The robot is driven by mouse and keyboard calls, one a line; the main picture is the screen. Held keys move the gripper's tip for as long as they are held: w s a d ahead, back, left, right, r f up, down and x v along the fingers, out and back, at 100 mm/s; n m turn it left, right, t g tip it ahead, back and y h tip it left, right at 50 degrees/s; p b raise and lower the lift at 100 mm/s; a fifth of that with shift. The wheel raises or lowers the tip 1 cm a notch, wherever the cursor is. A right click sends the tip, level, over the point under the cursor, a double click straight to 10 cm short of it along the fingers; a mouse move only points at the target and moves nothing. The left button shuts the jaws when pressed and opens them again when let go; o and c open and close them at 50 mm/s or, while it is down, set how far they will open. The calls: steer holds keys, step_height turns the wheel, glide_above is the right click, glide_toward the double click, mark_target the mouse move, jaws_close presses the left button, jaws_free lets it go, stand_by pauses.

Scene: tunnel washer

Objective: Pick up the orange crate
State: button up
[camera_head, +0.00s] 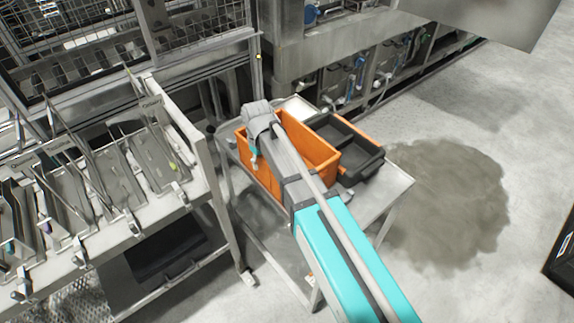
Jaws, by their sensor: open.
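The orange crate (318,152) stands on a grey metal cart (395,190), left of a dark grey crate. My arm reaches across it from the lower right and hides part of its inside and near wall. My gripper (254,160) is at the crate's left end, pointing down by its wall. It is small in this view and partly hidden by my wrist. The jaws are open. I cannot tell whether the fingers touch the crate or straddle its rim.
A dark grey crate (345,145) sits close beside the orange one on the cart. A workbench with metal trays and tools (150,165) stands on the left. Washer machinery (350,60) lines the back.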

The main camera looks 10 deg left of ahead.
steer(key=shift+f+b, duration=0.9)
steer(key=shift+f, duration=0.3)
jaws_close()
